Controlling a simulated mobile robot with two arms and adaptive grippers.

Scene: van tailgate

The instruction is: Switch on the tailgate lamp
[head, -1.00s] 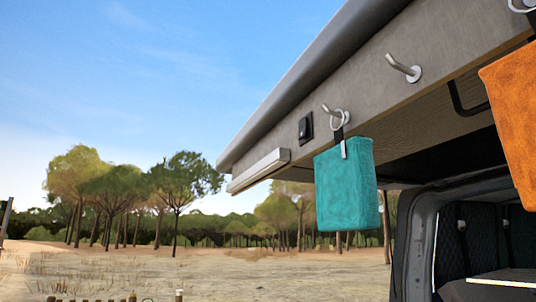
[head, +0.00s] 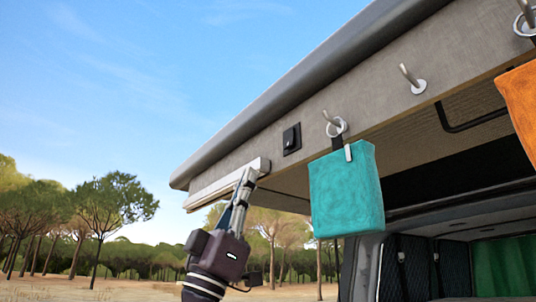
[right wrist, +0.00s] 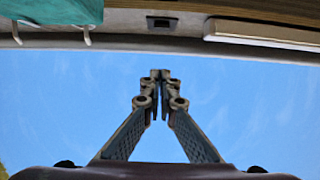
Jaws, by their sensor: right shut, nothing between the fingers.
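The tailgate lamp is a pale bar (head: 215,188) under the tailgate's edge, left of a small black switch (head: 291,139) on the grey tailgate panel. In the right wrist view, the switch (right wrist: 162,22) is at the top middle and the lamp bar (right wrist: 262,34) at the top right. My right gripper (head: 249,173) points up, shut and empty. Its fingertips overlap the lamp's right end in the head view, below and left of the switch. In the right wrist view the closed fingertips (right wrist: 160,74) show against sky, apart from the switch. I see no glow on the lamp. My left gripper is not in view.
A teal cloth bag (head: 346,190) hangs from a hook just right of the switch. An empty hook (head: 412,79) and an orange cloth (head: 520,105) are farther right. The van's open rear is below. Open air lies left of the tailgate.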

